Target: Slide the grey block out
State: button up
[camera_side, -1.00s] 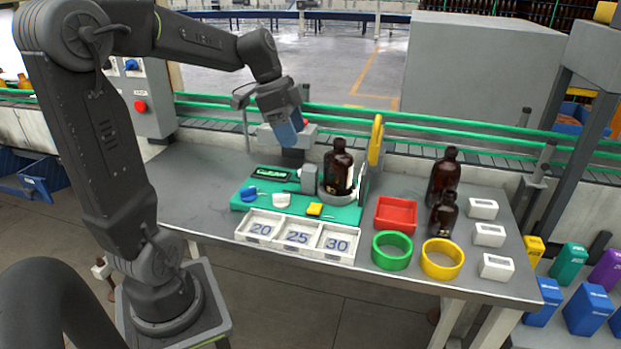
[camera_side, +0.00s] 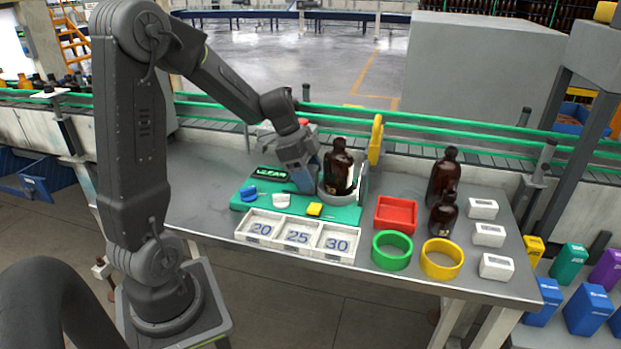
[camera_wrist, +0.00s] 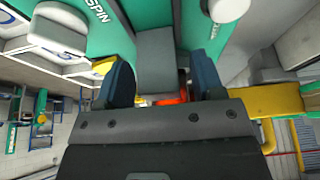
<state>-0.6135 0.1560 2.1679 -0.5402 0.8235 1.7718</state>
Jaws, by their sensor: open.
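The grey block (camera_wrist: 157,52) shows in the wrist view between the two blue fingertips of my gripper (camera_wrist: 160,78). My gripper is open, with one finger on each side of the block; I cannot tell if either touches it. In the side view my gripper (camera_side: 306,182) is low over the green base (camera_side: 345,214), just left of the brown bottle (camera_side: 338,168). There my fingers hide most or all of the block. The bottle stands upright in a grey holder on the base.
On the base are a small display (camera_side: 270,173), a blue knob (camera_side: 248,192), a white knob (camera_side: 281,200) and a yellow piece (camera_side: 314,209). A yellow upright (camera_side: 376,140) stands behind the bottle. White numbered trays (camera_side: 298,250) lie in front, a red tray (camera_side: 396,228) to the right.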

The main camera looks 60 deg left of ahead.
jog(key=shift+w+d+f, duration=0.15)
jog(key=shift+d+f, duration=0.05)
jog(key=shift+f, duration=0.5)
jog(key=shift+c, duration=0.3)
jog(key=shift+r, duration=0.1)
grip_shut()
